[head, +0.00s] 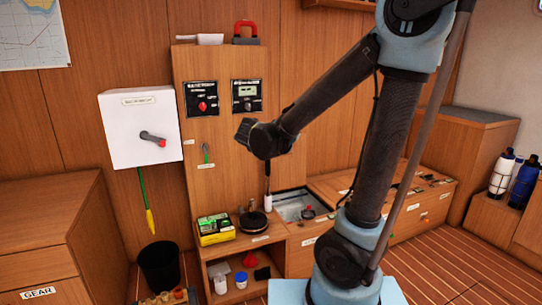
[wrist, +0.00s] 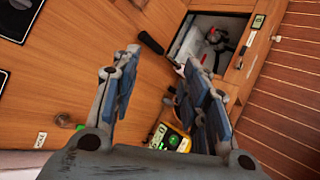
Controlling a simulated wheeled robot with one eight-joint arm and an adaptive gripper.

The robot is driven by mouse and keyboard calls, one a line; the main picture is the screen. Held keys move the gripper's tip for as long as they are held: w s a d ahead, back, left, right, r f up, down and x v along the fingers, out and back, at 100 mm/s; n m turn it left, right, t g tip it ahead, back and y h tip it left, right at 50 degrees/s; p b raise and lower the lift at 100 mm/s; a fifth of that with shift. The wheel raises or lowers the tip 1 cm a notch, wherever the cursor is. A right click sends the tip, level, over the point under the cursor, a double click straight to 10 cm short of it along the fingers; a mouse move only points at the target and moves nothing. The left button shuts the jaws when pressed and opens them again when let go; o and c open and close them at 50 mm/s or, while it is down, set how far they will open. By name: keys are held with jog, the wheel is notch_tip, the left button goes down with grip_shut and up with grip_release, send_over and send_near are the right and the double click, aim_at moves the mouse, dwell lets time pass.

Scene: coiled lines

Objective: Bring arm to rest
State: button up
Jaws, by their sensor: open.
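My arm rises from its base in the head view and bends over to the left in front of the wooden panel (head: 215,145). Its end, with my gripper (head: 246,130), is in the air before the panel, above the counter. In the wrist view my gripper (wrist: 155,85) shows two blue-grey finger sets spread wide apart. It is open, and nothing is between the fingers. The fingers appear clear of any surface.
A white box (head: 130,120) with a lever hangs on the wall at left. A yellow-green box (head: 214,230) and a round dark plate (head: 253,222) are on the counter, beside an open bin (head: 292,205). A black bucket (head: 158,265) stands on the floor.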

jog(key=s+d+f+m+g+h, duration=0.1)
jog(key=s+d+f+m+g, duration=0.2)
jog(key=s+d+m, duration=0.55)
jog(key=s+d+f+m+g, duration=0.3)
jog(key=s+d, duration=0.2)
jog(key=d, duration=0.6)
jog(key=s+f+m+g+y, duration=0.1)
jog(key=s+f+m, duration=0.3)
jog(key=s, duration=0.4)
jog(key=s+d+f+m+g+y, duration=0.1)
jog(key=s+f+m+g+y, duration=0.1)
jog(key=s+m, duration=0.5)
jog(key=shift+s+d+f+g, duration=0.3)
jog(key=shift+s+f, duration=0.55)
jog(key=shift+a, duration=0.1)
